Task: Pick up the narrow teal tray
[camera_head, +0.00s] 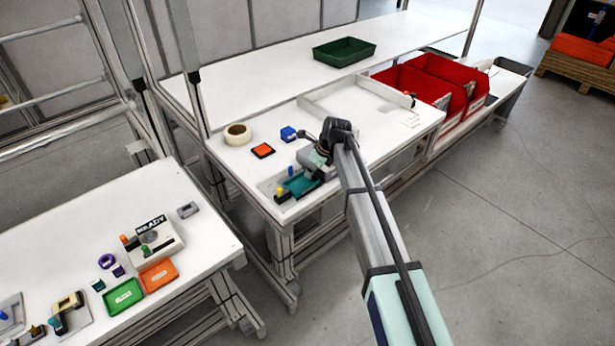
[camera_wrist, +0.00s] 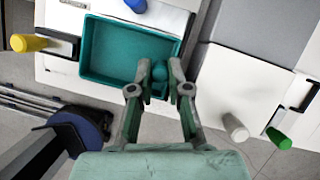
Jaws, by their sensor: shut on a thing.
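The narrow teal tray (camera_head: 298,186) sits at the near left corner of the white workbench. In the wrist view the teal tray (camera_wrist: 108,50) is a shallow open box with a raised rim. My gripper (camera_wrist: 154,82) is at its near right part, with its fingers either side of a small rounded teal piece there, and is shut on it. In the head view my gripper (camera_head: 318,160) is over the tray's right end and hides part of it. I cannot tell whether the tray is off the surface.
A blue peg (camera_wrist: 136,5) and a yellow knob (camera_wrist: 28,43) are close to the tray. An orange-topped block (camera_head: 263,151), tape roll (camera_head: 237,135) and blue block (camera_head: 288,133) stand behind. Red bins (camera_head: 412,84) and a dark green tray (camera_head: 344,52) are farther back.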

